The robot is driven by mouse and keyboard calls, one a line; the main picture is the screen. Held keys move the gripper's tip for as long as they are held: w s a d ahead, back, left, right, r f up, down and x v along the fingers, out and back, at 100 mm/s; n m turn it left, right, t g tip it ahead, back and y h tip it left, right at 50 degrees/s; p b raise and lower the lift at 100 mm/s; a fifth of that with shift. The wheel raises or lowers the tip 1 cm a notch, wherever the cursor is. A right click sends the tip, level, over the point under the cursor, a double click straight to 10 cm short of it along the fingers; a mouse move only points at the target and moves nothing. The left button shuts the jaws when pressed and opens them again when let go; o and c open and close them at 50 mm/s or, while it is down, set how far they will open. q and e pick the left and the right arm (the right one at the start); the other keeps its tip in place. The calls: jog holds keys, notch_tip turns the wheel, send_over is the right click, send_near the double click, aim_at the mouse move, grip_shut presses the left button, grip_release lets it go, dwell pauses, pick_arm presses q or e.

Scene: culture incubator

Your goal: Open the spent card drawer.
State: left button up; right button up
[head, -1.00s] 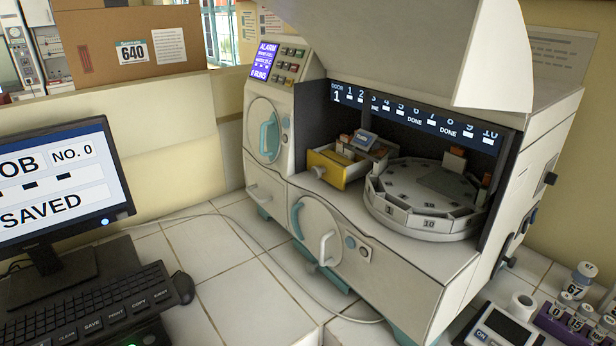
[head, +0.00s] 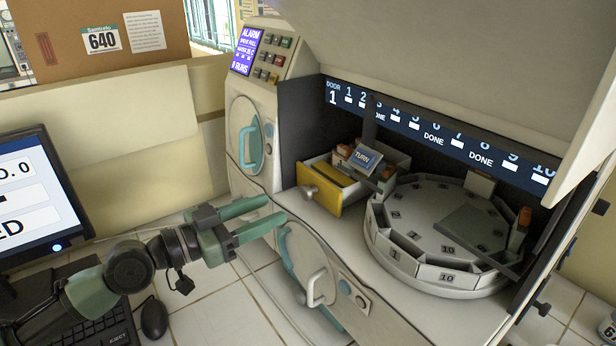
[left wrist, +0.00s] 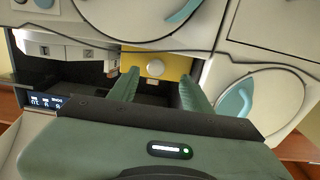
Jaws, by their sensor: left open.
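A small drawer with a yellow front (head: 327,197) and a round pale knob (head: 309,192) stands inside the incubator's open bay, its box showing behind the front. No label on it can be read. My left gripper (head: 274,210) is open and empty, left of the drawer and in front of the cabinet, fingers pointing toward it. In the left wrist view the yellow front (left wrist: 176,64) and its knob (left wrist: 155,68) appear beyond and between the open fingertips (left wrist: 157,78), apart from them. My right gripper is out of view.
A round numbered carousel (head: 435,225) stands right of the drawer, with a TURN block (head: 362,158) behind. A teal-handled round door (head: 247,138) is left; another round door (head: 305,265) is below. The raised lid (head: 450,55) overhangs the bay. A monitor (head: 35,200) stands left.

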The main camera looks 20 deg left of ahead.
aim_at(303, 193)
pick_arm(q)
jog(key=w+d+p, duration=0.2)
jog(key=w+d+r+p, duration=0.1)
jog(key=w+d+p, duration=0.1)
jog(key=p, duration=0.1)
jog(key=shift+w+r, duration=0.15)
jog(key=shift+r, duration=0.05)
jog(key=shift+w+d+f, duration=0.15)
jog(key=shift+w+d, duration=0.2)
jog(key=shift+w, duration=0.05)
grip_shut()
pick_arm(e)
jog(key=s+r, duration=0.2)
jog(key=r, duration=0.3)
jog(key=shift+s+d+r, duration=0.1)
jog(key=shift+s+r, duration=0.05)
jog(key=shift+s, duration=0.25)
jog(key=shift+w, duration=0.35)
